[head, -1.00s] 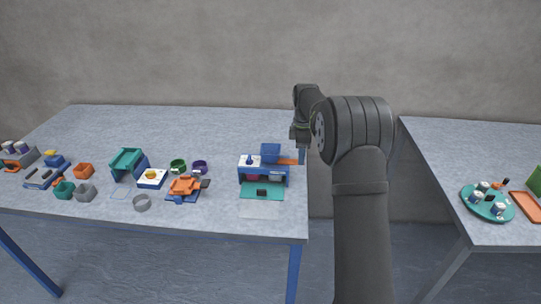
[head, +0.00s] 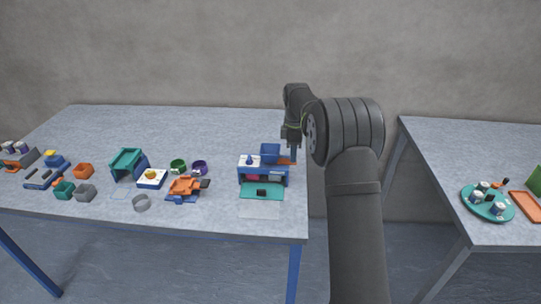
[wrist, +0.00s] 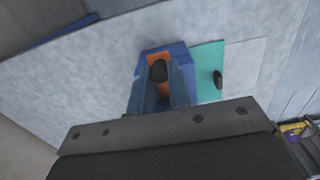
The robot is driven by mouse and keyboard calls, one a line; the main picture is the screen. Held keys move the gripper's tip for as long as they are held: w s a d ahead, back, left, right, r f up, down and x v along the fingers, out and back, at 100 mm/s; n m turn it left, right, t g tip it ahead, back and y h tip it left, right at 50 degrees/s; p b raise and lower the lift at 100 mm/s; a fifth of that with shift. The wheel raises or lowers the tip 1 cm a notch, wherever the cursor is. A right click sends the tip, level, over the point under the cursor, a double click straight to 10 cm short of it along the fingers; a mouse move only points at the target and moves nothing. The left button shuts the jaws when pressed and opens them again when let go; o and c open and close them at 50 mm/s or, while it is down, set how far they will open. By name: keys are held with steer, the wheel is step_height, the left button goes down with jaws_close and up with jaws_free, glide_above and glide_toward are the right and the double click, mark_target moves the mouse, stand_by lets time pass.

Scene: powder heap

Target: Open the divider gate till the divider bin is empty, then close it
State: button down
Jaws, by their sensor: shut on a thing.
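The divider (head: 243,177), a blue and white unit, stands near the table's right end in the head view. Its blue bin (head: 270,150) rises from the top; I cannot see what is inside. Pinkish and grey patches show in its front opening. The orange divider gate (head: 286,163) sticks out a little on the right side; it also shows in the wrist view (wrist: 153,57). My gripper (head: 294,158) is at the gate's right end. In the wrist view my gripper (wrist: 160,85) is shut on the gate's dark knob (wrist: 158,71).
A teal plate (head: 262,196) with a small dark block lies in front of the divider. An orange and blue device (head: 184,188), cups and small boxes stand to the left. A second table (head: 450,150) with a teal round tray is across a gap on the right.

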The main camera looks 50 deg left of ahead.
steer(key=c, duration=1.4)
jaws_free()
steer(key=shift+s+a, duration=0.2)
steer(key=shift+w, duration=0.1)
steer(key=shift+d+r, duration=0.1)
steer(key=shift+r, duration=3.7)
step_height(320, 180, down, 8)
steer(key=shift+r, duration=0.15)
steer(key=shift+w+d, duration=0.3)
steer(key=shift+s+a+r, duration=0.1)
